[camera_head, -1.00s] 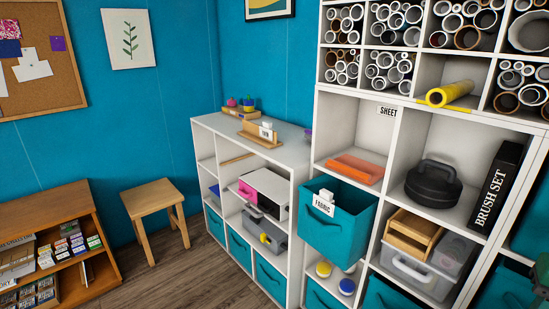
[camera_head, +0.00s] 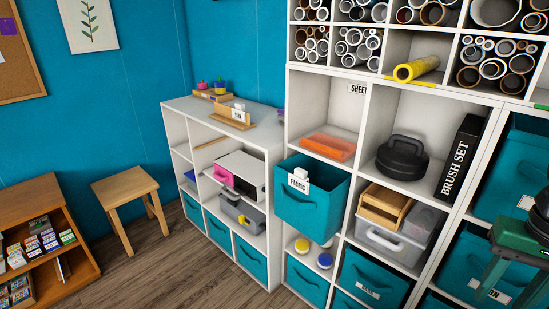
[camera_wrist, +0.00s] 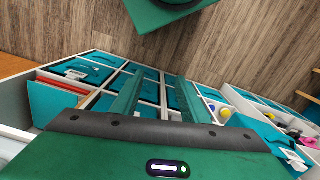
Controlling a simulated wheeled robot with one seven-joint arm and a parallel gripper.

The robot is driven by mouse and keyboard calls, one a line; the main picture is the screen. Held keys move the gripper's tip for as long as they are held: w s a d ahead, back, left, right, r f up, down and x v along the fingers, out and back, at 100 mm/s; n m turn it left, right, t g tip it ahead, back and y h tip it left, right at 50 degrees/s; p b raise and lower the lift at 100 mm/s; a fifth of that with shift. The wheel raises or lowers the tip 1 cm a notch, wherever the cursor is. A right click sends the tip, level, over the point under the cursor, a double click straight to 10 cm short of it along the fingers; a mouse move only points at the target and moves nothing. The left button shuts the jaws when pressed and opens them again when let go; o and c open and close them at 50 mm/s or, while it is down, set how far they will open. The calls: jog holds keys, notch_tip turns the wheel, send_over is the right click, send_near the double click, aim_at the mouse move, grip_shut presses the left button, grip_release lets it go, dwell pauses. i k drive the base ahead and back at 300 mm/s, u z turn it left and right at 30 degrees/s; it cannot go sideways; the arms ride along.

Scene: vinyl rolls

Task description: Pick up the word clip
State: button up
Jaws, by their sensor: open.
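Several white word clips are in view, and I cannot tell which one the task means. One reading FABRIC (camera_head: 299,180) hangs on the front rim of a teal bin that juts from the shelf. Another (camera_head: 239,113), partly legible, stands in a wooden holder on the low cabinet. More sit on the lower teal bins (camera_head: 368,287), one ending in RN (camera_head: 488,291). My gripper (camera_head: 502,292) is at the right edge of the head view, before the lower bins. In the wrist view my gripper (camera_wrist: 157,97) has its fingers apart, with nothing between them.
A wooden stool (camera_head: 125,208) stands on open floor at left. The shelf holds a black round case (camera_head: 402,158), a brush set box (camera_head: 461,157), an orange stack (camera_head: 328,146) and a grey lidded box (camera_head: 392,246). A yellow roll (camera_head: 416,68) juts out above.

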aim_at(299, 180)
jog(key=k, duration=0.6)
jog(key=u, duration=0.2)
jog(key=i, duration=1.15)
jog(key=z, duration=0.65)
jog(key=i, duration=0.55)
jog(key=u, duration=0.05)
